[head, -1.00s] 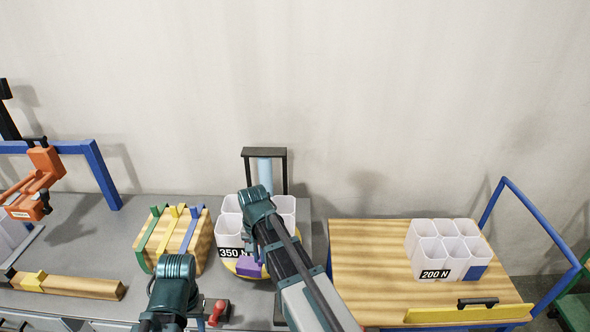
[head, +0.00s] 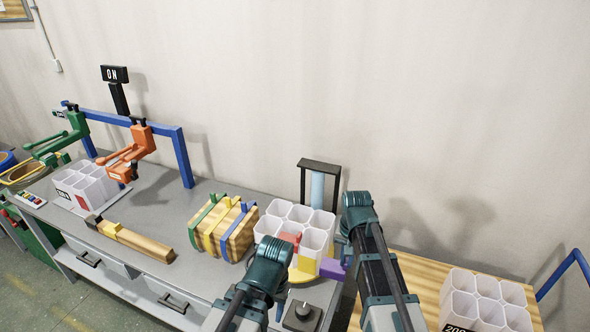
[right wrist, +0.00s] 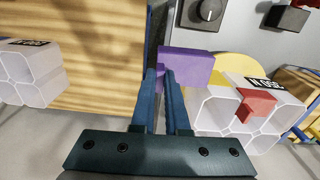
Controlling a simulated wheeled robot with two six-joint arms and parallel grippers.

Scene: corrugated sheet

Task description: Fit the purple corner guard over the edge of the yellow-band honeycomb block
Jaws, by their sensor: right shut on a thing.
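My right gripper (right wrist: 160,72) is shut on the purple corner guard (right wrist: 187,68). In the head view the guard (head: 333,269) shows beside the right side of a white honeycomb block (head: 297,219); whether they touch I cannot tell. This block, labelled 350 N in the right wrist view (right wrist: 245,125), stands over a yellow round base (head: 300,276). A red piece (right wrist: 255,104) sits on its wall.
A 200 N honeycomb block (head: 485,300) stands on a wooden-topped cart (head: 420,268) at right. A wooden block with green, yellow and blue bands (head: 222,228) is left of the 350 N block. A knob box (head: 303,315) is at the bench front. Left bench (head: 165,195) has free room.

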